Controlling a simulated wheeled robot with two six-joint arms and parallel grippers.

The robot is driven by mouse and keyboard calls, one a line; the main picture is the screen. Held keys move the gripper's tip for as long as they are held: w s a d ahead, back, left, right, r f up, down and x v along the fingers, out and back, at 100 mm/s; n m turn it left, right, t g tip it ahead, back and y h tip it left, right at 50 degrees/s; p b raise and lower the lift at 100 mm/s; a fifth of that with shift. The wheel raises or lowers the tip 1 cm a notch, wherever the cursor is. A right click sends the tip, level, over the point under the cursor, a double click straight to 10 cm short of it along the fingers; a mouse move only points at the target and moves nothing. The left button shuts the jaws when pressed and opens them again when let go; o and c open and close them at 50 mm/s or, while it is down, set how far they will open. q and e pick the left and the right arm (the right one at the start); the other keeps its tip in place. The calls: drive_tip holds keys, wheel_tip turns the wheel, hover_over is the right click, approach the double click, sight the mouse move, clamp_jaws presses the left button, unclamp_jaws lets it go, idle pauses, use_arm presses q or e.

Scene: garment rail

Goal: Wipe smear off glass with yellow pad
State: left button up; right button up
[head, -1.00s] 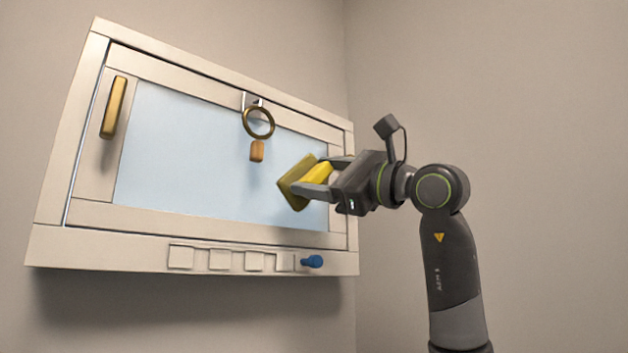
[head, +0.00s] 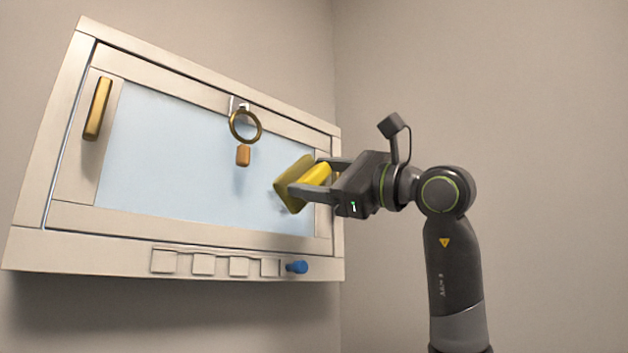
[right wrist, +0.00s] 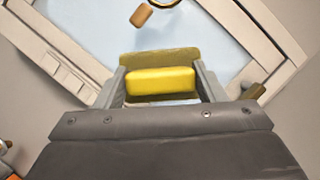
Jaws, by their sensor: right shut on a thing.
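The yellow pad (head: 315,174) has a bright yellow grip block and a darker olive wiping face. My right gripper (head: 309,179) is shut on its grip block, and it also shows in the right wrist view (right wrist: 160,82). The olive face is turned to the pale blue glass (head: 170,150), near its right end; I cannot tell whether it touches. A faint grey smear (head: 276,191) shows on the glass just left of the pad, partly hidden by it. My left gripper is in neither view.
A brass ring (head: 246,125) with an orange tag (head: 243,155) hangs before the glass, left of the pad. A brass handle (head: 98,108) is on the left of the door frame. A blue knob (head: 296,267) and pale square tiles (head: 204,264) line the lower ledge.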

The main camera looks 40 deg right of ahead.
drive_tip(key=shift+w, duration=0.15)
drive_tip(key=shift+w+r+p, duration=0.15)
drive_tip(key=shift+w+p, duration=0.25)
drive_tip(key=w, duration=0.4)
drive_tip(key=shift+a, duration=0.2)
drive_tip(key=shift+w, duration=0.85)
drive_tip(key=shift+w+a, duration=0.15)
drive_tip(key=shift+w, duration=0.85)
drive_tip(key=d, duration=0.6)
drive_tip(key=shift+w+d, duration=0.15)
drive_tip(key=shift+d, duration=0.2)
